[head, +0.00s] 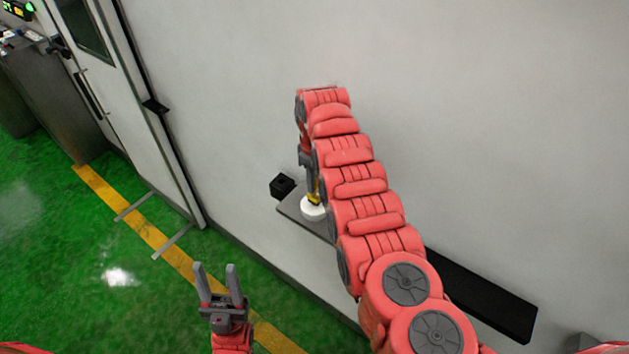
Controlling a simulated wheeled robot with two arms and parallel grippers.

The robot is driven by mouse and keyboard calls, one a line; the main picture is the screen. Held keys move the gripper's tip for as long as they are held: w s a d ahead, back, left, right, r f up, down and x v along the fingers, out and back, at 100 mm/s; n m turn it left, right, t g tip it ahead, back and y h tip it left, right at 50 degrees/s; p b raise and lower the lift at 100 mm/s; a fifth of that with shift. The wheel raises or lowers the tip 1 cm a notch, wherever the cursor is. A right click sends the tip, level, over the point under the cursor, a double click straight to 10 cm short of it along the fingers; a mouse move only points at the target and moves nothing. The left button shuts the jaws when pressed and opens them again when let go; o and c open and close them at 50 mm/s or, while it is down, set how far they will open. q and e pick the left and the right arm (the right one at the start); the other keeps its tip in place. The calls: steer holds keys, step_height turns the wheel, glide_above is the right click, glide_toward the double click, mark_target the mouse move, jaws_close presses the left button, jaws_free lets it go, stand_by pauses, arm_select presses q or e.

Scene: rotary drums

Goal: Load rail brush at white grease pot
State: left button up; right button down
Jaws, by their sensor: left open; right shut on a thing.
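The white grease pot (312,211) stands on a narrow shelf against the wall, near the middle of the view. My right arm reaches up across the view, and its gripper (309,172) points down above the pot. It is shut on the rail brush, of which a small yellow part (315,198) shows at the pot's top. The arm hides much of the brush and the pot's right side, and I cannot tell how deep the brush tip sits. My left gripper (217,278) is open and empty, low in the view, left of the pot and apart from it.
The grey shelf (291,208) runs behind my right arm; a dark ledge (490,292) shows on the arm's other side. A small black block (283,186) is at the shelf's left end. A white door (120,95) is at left. Green floor with a yellow line is clear.

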steer(key=shift+f+b, duration=0.3)
steer(key=shift+f, duration=0.15)
stand_by(0.3)
stand_by(1.4)
steer(key=shift+r, duration=1.15)
steer(key=shift+r+b, duration=0.55)
steer(key=shift+r, duration=1.75)
steer(key=shift+s+f, duration=0.1)
